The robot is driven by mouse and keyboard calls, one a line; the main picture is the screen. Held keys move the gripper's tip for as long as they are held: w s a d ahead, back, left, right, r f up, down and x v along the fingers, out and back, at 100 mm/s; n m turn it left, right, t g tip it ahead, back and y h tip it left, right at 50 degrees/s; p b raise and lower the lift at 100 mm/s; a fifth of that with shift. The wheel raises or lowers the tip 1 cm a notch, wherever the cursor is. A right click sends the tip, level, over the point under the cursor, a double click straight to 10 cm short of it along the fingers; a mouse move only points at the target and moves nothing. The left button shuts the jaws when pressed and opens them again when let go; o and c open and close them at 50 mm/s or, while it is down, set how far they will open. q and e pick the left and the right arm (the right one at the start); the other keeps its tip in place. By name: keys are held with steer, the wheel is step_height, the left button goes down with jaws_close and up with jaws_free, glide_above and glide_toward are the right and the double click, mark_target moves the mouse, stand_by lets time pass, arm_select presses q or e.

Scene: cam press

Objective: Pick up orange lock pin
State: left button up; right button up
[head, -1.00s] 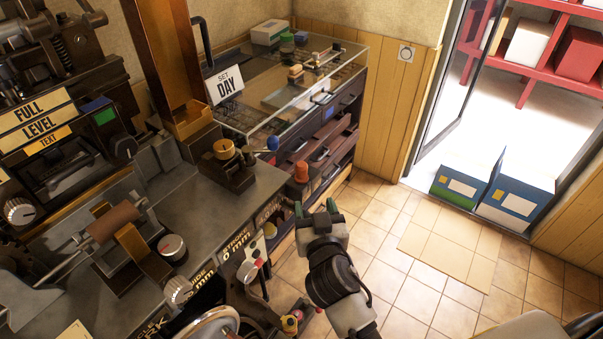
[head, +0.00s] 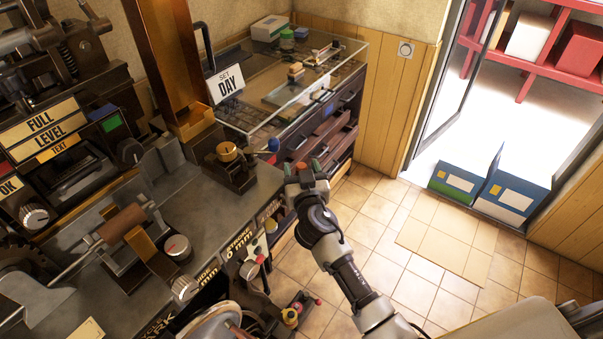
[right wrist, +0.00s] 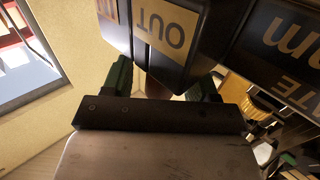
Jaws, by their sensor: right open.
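The orange lock pin (head: 301,167) shows only as a small orange patch between the green fingertips of my right gripper (head: 302,169) in the head view. Most of it is hidden by the gripper. In the right wrist view, my right gripper (right wrist: 161,84) is open, its green fingers spread below a dark block with an OUT label (right wrist: 166,27). A short brownish post (right wrist: 157,86) shows between the fingers; I cannot tell whether it belongs to the pin. Contact cannot be made out. My left gripper is not in view.
The machine bench (head: 205,225) with knobs and a blue-tipped lever (head: 273,145) lies left of my right gripper. A glass-topped cabinet (head: 285,85) with open drawers stands behind it.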

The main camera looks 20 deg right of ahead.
steer(key=shift+s, duration=0.1)
steer(key=shift+c, duration=0.8)
steer(key=c, duration=0.7)
steer(key=shift+c, duration=0.7)
steer(key=shift+r, duration=0.15)
